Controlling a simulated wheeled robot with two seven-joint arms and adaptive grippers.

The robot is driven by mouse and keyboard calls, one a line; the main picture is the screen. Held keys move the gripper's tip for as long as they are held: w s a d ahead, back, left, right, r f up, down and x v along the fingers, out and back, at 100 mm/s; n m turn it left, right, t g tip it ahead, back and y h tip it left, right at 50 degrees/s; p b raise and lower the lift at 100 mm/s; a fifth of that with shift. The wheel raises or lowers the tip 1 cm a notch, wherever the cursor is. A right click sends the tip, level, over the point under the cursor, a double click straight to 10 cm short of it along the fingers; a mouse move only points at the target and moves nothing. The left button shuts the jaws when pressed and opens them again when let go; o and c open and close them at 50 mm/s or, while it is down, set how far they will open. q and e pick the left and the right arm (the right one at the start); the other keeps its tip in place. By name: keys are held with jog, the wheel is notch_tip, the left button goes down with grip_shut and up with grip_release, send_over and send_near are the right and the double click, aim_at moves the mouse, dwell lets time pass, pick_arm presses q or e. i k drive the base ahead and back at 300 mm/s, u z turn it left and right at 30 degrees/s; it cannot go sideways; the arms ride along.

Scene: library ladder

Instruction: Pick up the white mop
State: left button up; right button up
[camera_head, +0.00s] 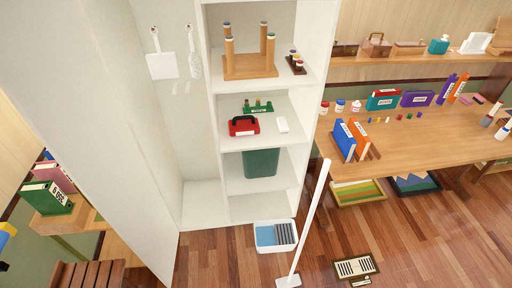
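The white mop (310,220) stands on the wooden floor right of the white cabinet, in the lower middle of the head view. Its long white pole tilts, with the top leaning right and its upper end in front of the desk's left side. Its small flat white head (288,282) is on the floor at the bottom edge of the picture. Nothing is seen holding it.
A white bucket (289,246) with blue contents stands left of the pole. A floor vent (355,267) lies right of it. The open tall cabinet (205,208) and the wooden desk (436,142) with books and small items border the floor. Floor at right is mostly clear.

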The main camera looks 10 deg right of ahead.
aim_at(293, 281)
jog(key=z, duration=1.1)
jog(key=k, duration=0.6)
jog(key=u, duration=0.1)
